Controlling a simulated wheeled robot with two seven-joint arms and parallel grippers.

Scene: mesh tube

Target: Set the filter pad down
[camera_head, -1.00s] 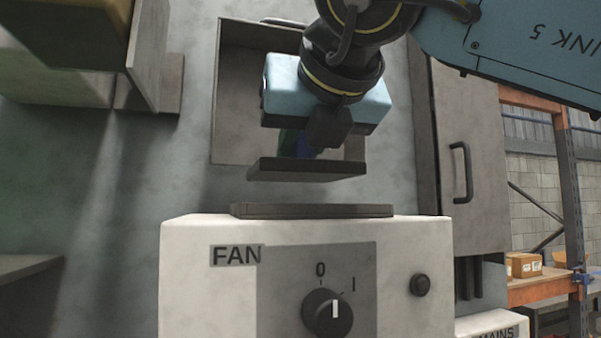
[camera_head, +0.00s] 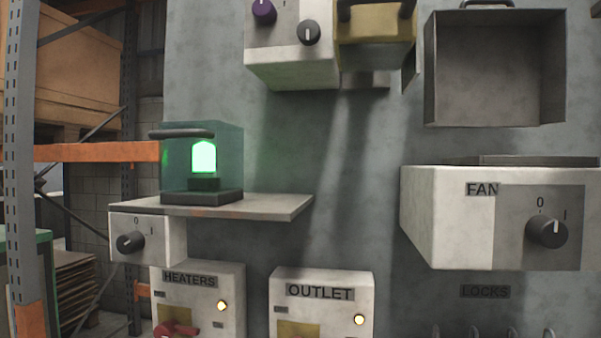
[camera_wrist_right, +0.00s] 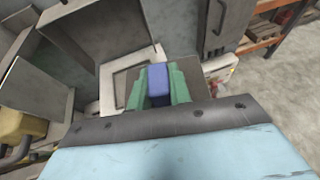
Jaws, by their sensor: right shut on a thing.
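The filter pad, a flat dark grey plate (camera_wrist_right: 197,78) with a blue grip block (camera_wrist_right: 157,78), shows in the right wrist view. My right gripper (camera_wrist_right: 158,88) has its green fingers shut on the blue block. The pad is seen over the right part of the white FAN box top, partly covering the square frame (camera_wrist_right: 121,83) there; I cannot tell the gap between them. In the head view the FAN box (camera_head: 432,215) stands at the right with the dark frame edge (camera_head: 535,160) on top. Neither gripper shows in the head view.
An open empty metal box (camera_head: 495,75) is on the wall above the FAN box. A shelf (camera_head: 265,205) at the left bears a glowing green lamp in a glass case (camera_head: 203,160). HEATERS (camera_head: 198,300) and OUTLET (camera_head: 320,305) boxes are below. Several hooks (camera_head: 490,332) sit under LOCKS.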

